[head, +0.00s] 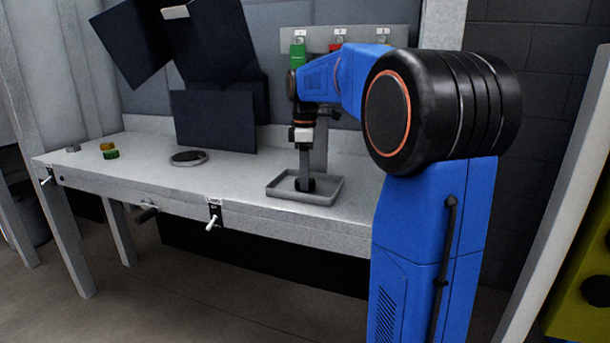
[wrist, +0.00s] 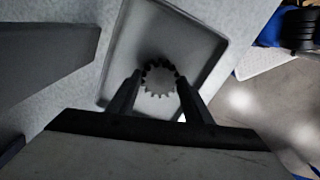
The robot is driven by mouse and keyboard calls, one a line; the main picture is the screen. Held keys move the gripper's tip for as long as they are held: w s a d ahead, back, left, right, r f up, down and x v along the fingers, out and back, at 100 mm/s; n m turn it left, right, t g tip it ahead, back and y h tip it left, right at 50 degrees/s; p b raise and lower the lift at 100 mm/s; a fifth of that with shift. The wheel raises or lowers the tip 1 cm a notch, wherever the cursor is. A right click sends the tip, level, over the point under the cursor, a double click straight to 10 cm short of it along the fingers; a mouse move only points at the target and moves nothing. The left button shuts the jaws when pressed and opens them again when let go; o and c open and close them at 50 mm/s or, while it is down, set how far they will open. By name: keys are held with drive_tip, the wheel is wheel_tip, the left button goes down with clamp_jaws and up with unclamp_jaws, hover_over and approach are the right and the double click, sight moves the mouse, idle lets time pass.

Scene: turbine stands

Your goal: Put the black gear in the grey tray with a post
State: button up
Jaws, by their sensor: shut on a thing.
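The grey tray (head: 272,187) sits on the bench near its front edge, and it shows in the wrist view (wrist: 207,84) under my fingers. My gripper (head: 305,180) points straight down inside the tray's rim. In the wrist view its two fingertips (wrist: 158,86) are shut on the toothed black gear (wrist: 160,70), one on each side. The gear (head: 306,187) also shows as a small dark shape at the fingertips in the head view. I cannot tell whether it touches the tray floor. No post is visible; the gear and fingers may hide it.
A dark round dish (head: 188,158) lies left of the tray. Yellow and green pieces (head: 110,151) and a small grey piece (head: 73,147) lie at the bench's left end. A dark upright panel (head: 213,120) stands behind. Clear bench lies between the dish and the left pieces.

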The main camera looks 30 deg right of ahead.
drive_tip(key=shift+f, duration=0.3)
drive_tip(key=o, duration=1.8)
drive_tip(key=shift+r, duration=0.1)
drive_tip(key=shift+r, duration=3.4)
drive_tip(key=s+a+f+m+t, duration=0.1)
drive_tip(key=s+a+f+m, duration=0.2)
drive_tip(key=s, duration=0.7)
drive_tip(key=s+a+f+m+t, duration=0.2)
drive_tip(key=s+a+f+m, duration=0.2)
drive_tip(key=s+a+f, duration=0.3)
drive_tip(key=s+a+f+m+t, duration=0.1)
drive_tip(key=s+a+f+m, duration=0.3)
drive_tip(key=s+f, duration=0.7)
drive_tip(key=shift+s+a+t, duration=0.4)
drive_tip(key=shift+s+a, duration=0.45)
drive_tip(key=shift+s, duration=0.3)
